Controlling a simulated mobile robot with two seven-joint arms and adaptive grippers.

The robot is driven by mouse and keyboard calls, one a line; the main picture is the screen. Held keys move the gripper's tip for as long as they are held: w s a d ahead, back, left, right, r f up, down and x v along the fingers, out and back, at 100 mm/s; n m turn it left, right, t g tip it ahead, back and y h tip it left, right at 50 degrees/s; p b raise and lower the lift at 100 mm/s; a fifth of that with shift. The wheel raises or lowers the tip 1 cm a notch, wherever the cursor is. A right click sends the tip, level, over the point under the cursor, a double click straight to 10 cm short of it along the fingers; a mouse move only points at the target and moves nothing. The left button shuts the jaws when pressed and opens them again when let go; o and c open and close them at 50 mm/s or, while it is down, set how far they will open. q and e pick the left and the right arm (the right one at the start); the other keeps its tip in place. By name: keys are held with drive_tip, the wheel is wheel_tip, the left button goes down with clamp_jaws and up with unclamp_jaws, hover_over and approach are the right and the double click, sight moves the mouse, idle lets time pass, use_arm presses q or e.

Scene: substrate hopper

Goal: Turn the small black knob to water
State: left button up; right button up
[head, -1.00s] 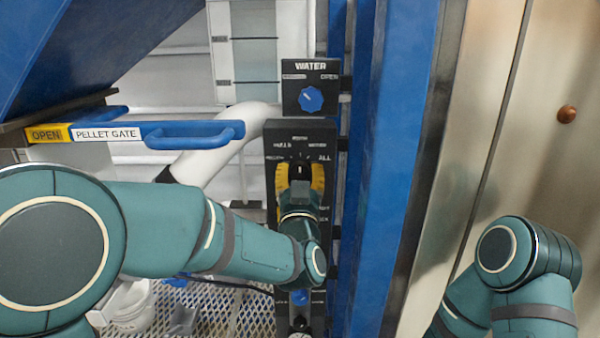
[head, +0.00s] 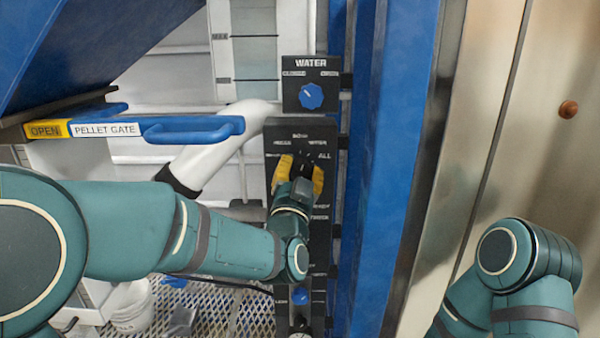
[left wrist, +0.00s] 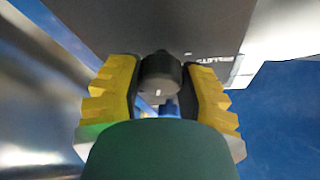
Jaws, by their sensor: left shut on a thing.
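The small black knob (head: 305,168) sits on the upper part of the tall black panel (head: 285,128), below and among small white labels. One label to its upper right seems to read WATER (head: 317,142), and ALL (head: 324,156) stands below that. My left gripper (head: 299,173) has its yellow fingers shut on the knob's two sides, tilted in the head view. In the left wrist view the knob (left wrist: 161,74) shows as a dark round body between the fingers. The knob's pointer is too small and covered to read. My right gripper is out of view.
A black WATER box (head: 291,98) with a blue dial (head: 311,96) is just above the panel. A blue pellet gate handle (head: 190,132) sticks out at left. A blue post (head: 376,190) stands close on the right. Another blue knob (head: 299,296) is lower down.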

use_arm(q)
drive_tip(key=shift+r+m+g+h, duration=0.1)
drive_tip(key=shift+m+g+h, duration=0.35)
drive_tip(key=shift+m, duration=0.65)
drive_tip(key=shift+r+m+g+h, duration=0.15)
drive_tip(key=shift+m+h, duration=0.5)
drive_tip(key=shift+m, duration=0.45)
drive_tip(key=shift+f+m, duration=0.1)
drive_tip(key=shift+m, duration=0.2)
drive_tip(key=o, duration=1.2)
drive_tip(key=shift+f, duration=0.1)
drive_tip(key=v, duration=1.2)
